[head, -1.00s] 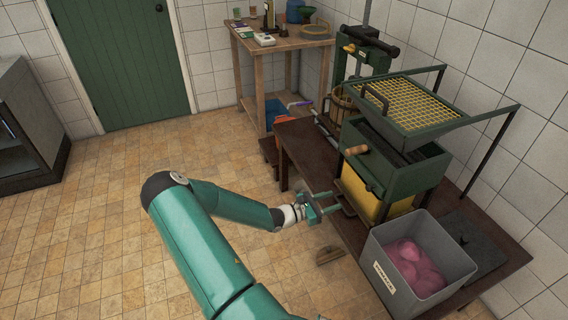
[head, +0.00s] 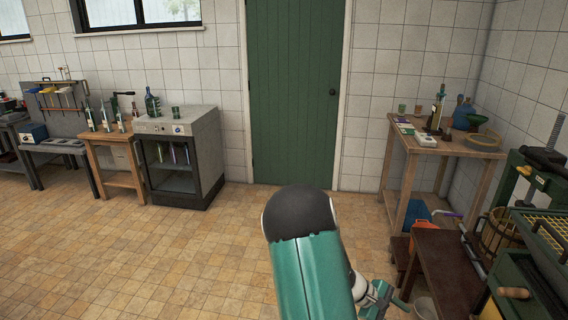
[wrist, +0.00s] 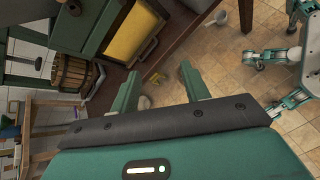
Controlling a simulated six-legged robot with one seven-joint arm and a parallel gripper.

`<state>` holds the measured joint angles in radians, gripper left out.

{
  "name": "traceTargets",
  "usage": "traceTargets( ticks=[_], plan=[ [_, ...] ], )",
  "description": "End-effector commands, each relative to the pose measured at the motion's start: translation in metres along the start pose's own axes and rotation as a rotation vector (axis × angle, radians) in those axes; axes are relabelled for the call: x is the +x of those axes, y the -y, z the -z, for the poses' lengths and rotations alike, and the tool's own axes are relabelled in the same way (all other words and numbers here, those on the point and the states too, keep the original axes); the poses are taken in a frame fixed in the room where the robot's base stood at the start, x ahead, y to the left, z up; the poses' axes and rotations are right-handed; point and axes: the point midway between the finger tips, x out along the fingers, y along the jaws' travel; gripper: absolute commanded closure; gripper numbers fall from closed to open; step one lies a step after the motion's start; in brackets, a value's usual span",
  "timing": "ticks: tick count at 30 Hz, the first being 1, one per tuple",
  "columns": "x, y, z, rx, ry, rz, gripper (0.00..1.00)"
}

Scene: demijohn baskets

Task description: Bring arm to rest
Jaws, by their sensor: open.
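My gripper (wrist: 160,90) is open in the wrist view, with its two green fingers apart and nothing between them. Beyond the fingers are the edge of the dark brown table and the tiled floor. In the head view my gripper (head: 389,302) is at the bottom, partly hidden behind my teal arm. It is left of the press table (head: 450,272), whose dark top is at the lower right.
A wooden basket press (head: 497,235) and a green frame with a yellow grid (head: 548,232) stand at the right. A wooden side table (head: 440,140) holds bottles near the green door (head: 292,95). A glass-front cabinet (head: 180,155) stands left. The tiled floor (head: 130,255) is clear.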

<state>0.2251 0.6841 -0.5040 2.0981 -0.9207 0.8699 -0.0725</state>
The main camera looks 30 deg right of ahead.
Motion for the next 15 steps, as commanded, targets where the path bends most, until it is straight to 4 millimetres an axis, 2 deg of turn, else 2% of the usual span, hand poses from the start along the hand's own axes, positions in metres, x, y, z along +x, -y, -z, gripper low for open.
traceTargets(
  ticks=[1, 8, 15],
  plan=[
    [-0.022, 0.003, 0.000, 0.037, -0.056, 0.021, 0.54],
    [-0.108, 0.025, -0.006, 0.168, -0.280, 0.126, 0.54],
    [-0.197, 0.053, -0.028, 0.261, -0.515, 0.234, 0.54]
  ],
)
